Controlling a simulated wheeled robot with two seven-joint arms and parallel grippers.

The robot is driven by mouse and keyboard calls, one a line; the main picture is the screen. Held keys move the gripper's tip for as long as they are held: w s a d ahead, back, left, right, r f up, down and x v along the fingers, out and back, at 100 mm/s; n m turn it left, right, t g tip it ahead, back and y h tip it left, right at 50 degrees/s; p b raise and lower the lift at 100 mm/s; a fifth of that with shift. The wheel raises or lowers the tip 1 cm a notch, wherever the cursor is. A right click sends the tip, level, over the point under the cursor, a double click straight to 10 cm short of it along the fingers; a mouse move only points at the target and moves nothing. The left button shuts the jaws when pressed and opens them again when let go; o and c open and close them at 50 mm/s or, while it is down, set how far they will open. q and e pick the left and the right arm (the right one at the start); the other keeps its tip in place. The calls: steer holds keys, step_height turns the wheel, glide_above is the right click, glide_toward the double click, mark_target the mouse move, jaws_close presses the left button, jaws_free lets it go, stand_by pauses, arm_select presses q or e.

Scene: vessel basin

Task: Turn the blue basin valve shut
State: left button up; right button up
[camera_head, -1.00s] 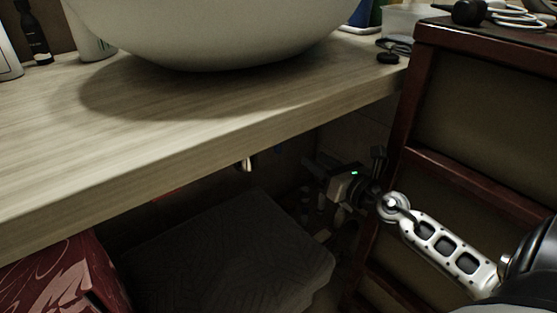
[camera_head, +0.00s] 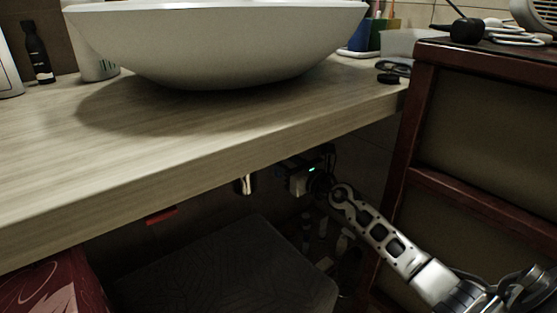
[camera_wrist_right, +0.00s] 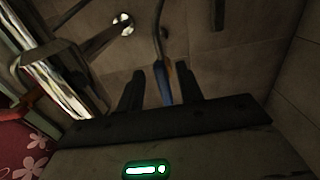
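The blue basin valve (camera_wrist_right: 168,77) shows in the right wrist view as a small blue piece below a thin grey hose or pipe, and looks to lie between my fingers. My right gripper (camera_wrist_right: 160,90) is open, one dark finger on each side of it. Whether a finger touches it I cannot tell. In the head view my right gripper (camera_head: 298,180) is under the counter edge, its fingertips hidden, and the valve cannot be made out. The white basin (camera_head: 215,45) stands on the counter. My left gripper is not in view.
The wooden counter (camera_head: 140,150) overhangs my right gripper. A chrome pipe (camera_wrist_right: 65,80) is left of the fingers. A dark box (camera_head: 225,270) stands below, with several bottles (camera_head: 320,235) beside it. A red-brown cabinet (camera_head: 410,150) stands to the right.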

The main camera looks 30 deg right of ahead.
mark_target(280, 178)
steer(key=w+b, duration=0.1)
steer(key=w, duration=0.2)
steer(key=shift+a+f, duration=0.1)
steer(key=shift+w, duration=0.2)
jaws_close()
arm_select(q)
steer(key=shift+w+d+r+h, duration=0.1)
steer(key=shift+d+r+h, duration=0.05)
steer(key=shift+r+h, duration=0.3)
